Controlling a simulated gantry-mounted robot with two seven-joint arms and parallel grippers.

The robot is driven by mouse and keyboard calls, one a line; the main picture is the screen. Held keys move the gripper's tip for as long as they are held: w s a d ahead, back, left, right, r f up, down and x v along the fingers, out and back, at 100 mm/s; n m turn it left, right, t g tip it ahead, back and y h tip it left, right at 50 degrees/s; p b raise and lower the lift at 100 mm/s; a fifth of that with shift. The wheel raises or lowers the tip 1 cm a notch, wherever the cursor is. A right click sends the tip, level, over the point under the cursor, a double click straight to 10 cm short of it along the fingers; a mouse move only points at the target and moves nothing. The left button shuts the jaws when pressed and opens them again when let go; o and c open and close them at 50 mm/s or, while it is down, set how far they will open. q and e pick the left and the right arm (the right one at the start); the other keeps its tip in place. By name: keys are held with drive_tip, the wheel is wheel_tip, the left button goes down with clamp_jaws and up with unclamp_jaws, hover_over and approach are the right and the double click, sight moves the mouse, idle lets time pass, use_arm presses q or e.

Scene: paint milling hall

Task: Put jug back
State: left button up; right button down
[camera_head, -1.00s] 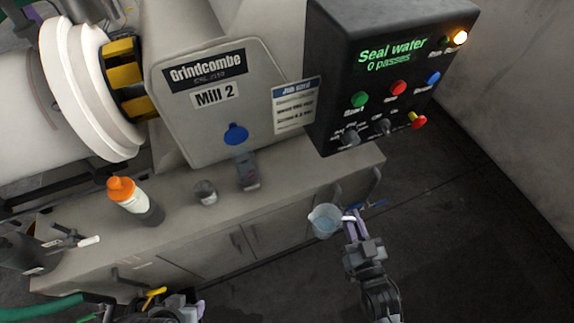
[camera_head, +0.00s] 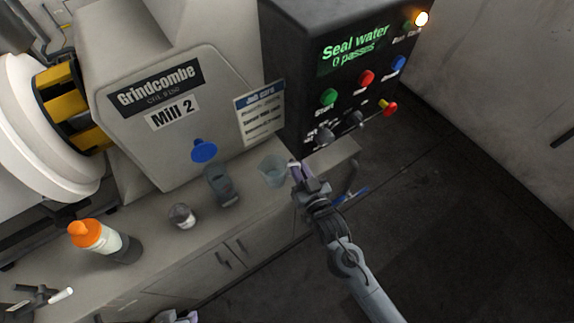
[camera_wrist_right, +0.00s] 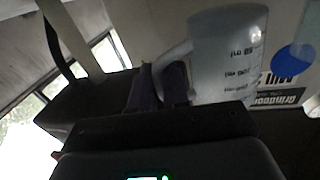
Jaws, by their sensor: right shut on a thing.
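The jug (camera_head: 273,171) is a translucent measuring jug, pale grey-blue, at the right end of the counter (camera_head: 150,283) in the head view. My right gripper (camera_head: 297,173) is shut on its handle, from the jug's right side. In the right wrist view the jug (camera_wrist_right: 225,45) shows black volume marks, with its handle between the fingers of the gripper (camera_wrist_right: 160,85). The jug looks about upright; I cannot tell whether its base touches the counter.
Left of the jug on the counter stand a grey translucent container (camera_head: 221,186), a small metal-looking cup (camera_head: 182,216) and an orange-capped bottle (camera_head: 104,241). The Mill 2 housing (camera_head: 150,85) rises behind. The control box (camera_head: 300,60), showing "Seal water 0 passes", overhangs the right end.

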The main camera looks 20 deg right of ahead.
drive_tip(key=shift+w+a+f, duration=0.15)
drive_tip(key=shift+w+f, duration=0.35)
drive_tip(key=shift+w, duration=0.35)
drive_tip(key=shift+w+a+f, duration=0.2)
drive_tip(key=shift+w+f, duration=0.3)
drive_tip(key=shift+w, duration=0.4)
drive_tip(key=shift+w+a+f, duration=0.15)
drive_tip(key=shift+w+f, duration=0.35)
drive_tip(key=shift+w, duration=0.35)
drive_tip(key=shift+f+b, duration=0.4)
drive_tip(key=shift+f, duration=1.4)
drive_tip(key=shift+w+a+f, duration=0.1)
drive_tip(key=shift+w+f, duration=0.1)
drive_tip(key=shift+w, duration=0.05)
drive_tip(key=shift+f, duration=0.15)
drive_tip(key=c, duration=1.1)
unclamp_jaws()
